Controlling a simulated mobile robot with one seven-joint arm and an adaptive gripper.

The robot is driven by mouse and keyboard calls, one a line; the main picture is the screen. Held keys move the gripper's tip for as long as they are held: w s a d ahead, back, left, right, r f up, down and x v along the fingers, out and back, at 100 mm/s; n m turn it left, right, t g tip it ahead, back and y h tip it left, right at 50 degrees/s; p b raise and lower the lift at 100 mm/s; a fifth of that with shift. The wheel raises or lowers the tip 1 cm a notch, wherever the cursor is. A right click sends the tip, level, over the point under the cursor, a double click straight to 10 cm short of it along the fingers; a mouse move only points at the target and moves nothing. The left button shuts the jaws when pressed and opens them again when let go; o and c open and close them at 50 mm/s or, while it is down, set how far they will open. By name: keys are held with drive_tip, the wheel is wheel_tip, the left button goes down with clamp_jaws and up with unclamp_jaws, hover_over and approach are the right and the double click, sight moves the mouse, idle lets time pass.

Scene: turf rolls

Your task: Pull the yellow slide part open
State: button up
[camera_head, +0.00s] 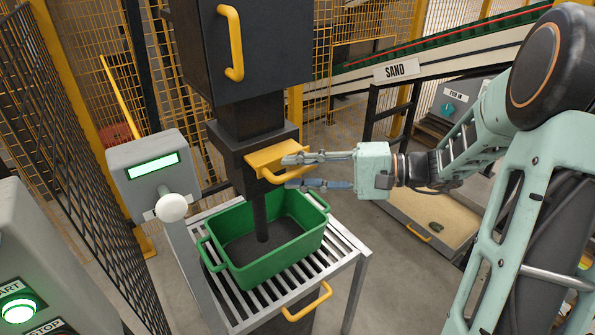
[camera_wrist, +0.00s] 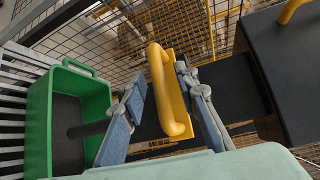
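The yellow slide part (camera_head: 275,157) sticks out of the black outlet block under a dark hopper. Its yellow handle also shows in the wrist view (camera_wrist: 168,92). My gripper (camera_head: 287,171) is open, coming from the right, with one finger above and one below the handle. In the wrist view my gripper (camera_wrist: 160,76) has the handle between its fingers. The right finger is close to the handle; I cannot tell if it touches. The left finger stands apart from it. A dark column (camera_head: 260,215) runs from the outlet down into a green tub (camera_head: 290,253) holding dark material.
The tub stands on a slatted metal table (camera_head: 345,248). A grey post with a lit green display (camera_head: 152,166) and a white knob (camera_head: 171,207) stands left. A green START button (camera_head: 18,309) is at lower left. The hopper has another yellow handle (camera_head: 233,45). Yellow fencing stands behind.

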drive_tip(key=v, duration=1.2)
drive_tip(key=shift+a, duration=0.1)
